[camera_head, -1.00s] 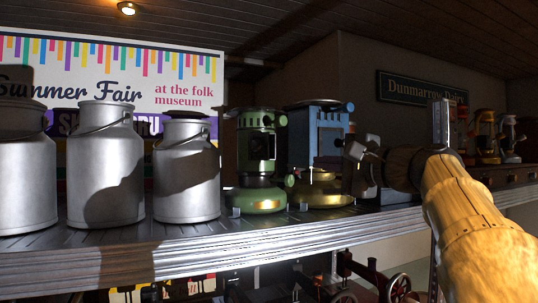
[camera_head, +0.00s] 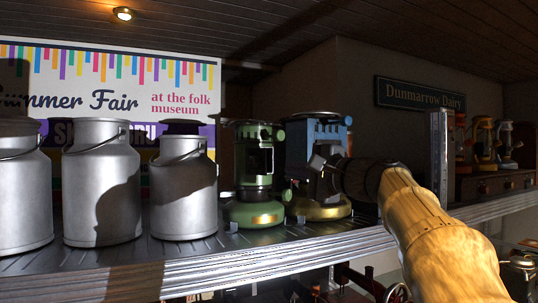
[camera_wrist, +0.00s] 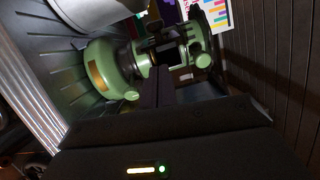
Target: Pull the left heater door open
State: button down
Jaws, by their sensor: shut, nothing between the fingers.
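The left heater (camera_head: 243,207) is green, with a round base, a brass-coloured plate and a dark window in its upright front. It stands on the shelf; in the wrist view it appears turned sideways (camera_wrist: 105,62). Its door is in shadow, and I cannot tell how far it stands from the frame. My gripper (camera_head: 291,174) is shut and empty, at the right side of the green heater and in front of the blue heater (camera_head: 328,130). Whether the fingertips touch the door is too dark to tell.
The blue heater stands close on the right, partly hidden by my gripper and wrist. Several grey milk cans (camera_head: 184,195) stand on the left. A metal post (camera_head: 440,155) rises right of my forearm. The shelf's front edge (camera_head: 220,270) runs below.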

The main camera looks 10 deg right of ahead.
aim_at(259, 164)
jog(key=w+a+p, duration=0.2)
jog(key=a, duration=0.1)
jog(key=w+a+r+p, duration=0.1)
jog(key=shift+a, duration=0.35)
jog(key=shift+a+f, duration=0.1)
jog(key=shift+a, duration=0.2)
jog(key=shift+d, duration=0.1)
jog(key=shift+d, duration=0.1)
jog(key=shift+w+f+h, duration=0.1)
jog(key=shift+f+h, duration=0.1)
jog(key=shift+h, duration=0.1)
